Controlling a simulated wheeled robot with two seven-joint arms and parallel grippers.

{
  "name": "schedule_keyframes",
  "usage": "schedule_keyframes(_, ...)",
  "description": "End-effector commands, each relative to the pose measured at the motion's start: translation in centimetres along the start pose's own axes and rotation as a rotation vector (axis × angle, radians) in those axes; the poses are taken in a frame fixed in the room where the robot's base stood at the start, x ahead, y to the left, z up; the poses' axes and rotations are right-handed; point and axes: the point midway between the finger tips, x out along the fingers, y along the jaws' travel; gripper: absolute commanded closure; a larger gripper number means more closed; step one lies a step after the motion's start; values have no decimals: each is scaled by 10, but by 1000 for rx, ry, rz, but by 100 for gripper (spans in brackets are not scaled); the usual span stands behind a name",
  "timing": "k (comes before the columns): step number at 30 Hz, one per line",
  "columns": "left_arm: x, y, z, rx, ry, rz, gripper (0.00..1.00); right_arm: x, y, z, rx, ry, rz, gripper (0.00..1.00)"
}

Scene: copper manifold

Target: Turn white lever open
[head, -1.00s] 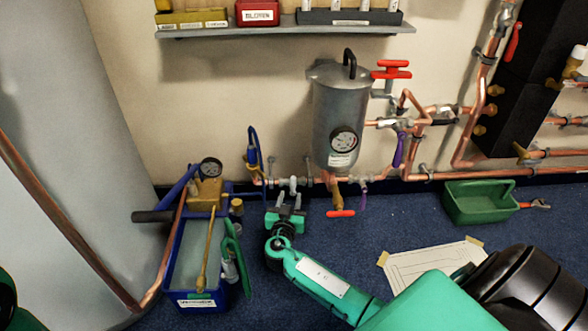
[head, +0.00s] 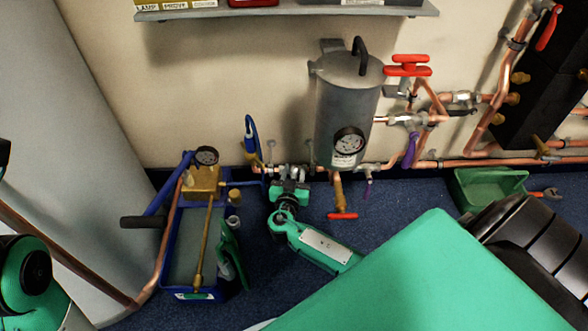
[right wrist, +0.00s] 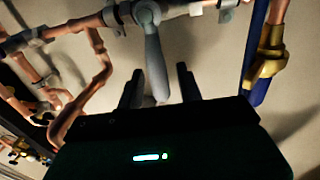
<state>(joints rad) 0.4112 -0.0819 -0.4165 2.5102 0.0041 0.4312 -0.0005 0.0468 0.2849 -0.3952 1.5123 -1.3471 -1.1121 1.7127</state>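The white lever (right wrist: 153,62) shows light grey in the right wrist view. It hangs from a valve on the copper pipe, its free end pointing toward my gripper. My right gripper (right wrist: 158,84) is open, with one dark finger on each side of the lever's lower part. Gaps show between lever and fingers, so it is not clamped. In the head view my right gripper (head: 290,184) is at the low pipe left of the grey tank, and it largely hides the lever there. My left gripper is out of view; only part of my left arm shows at lower left.
The grey tank (head: 346,105) with a gauge stands right of my gripper, a red-handled tap (head: 342,216) below it. A blue pump box (head: 187,265) stands at left, a green tray (head: 490,188) at right.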

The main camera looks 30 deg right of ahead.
Motion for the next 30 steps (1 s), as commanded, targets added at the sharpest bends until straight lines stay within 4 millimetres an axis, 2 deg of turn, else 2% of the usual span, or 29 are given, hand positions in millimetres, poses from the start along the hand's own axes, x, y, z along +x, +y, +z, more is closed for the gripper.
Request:
schedule_keyframes(2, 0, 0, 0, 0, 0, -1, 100, 0, 0, 0, 0, 0, 0, 63)
schedule_keyframes(6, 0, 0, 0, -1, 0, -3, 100, 0, 0, 0, 0, 0, 0, 91)
schedule_keyframes(8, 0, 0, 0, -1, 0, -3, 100, 0, 0, 0, 0, 0, 0, 100)
schedule_keyframes(20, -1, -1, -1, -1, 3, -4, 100, 0, -2, 1, -34, 7, 1, 100)
schedule_keyframes(30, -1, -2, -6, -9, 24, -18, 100, -2, -17, 4, -245, 52, 2, 100)
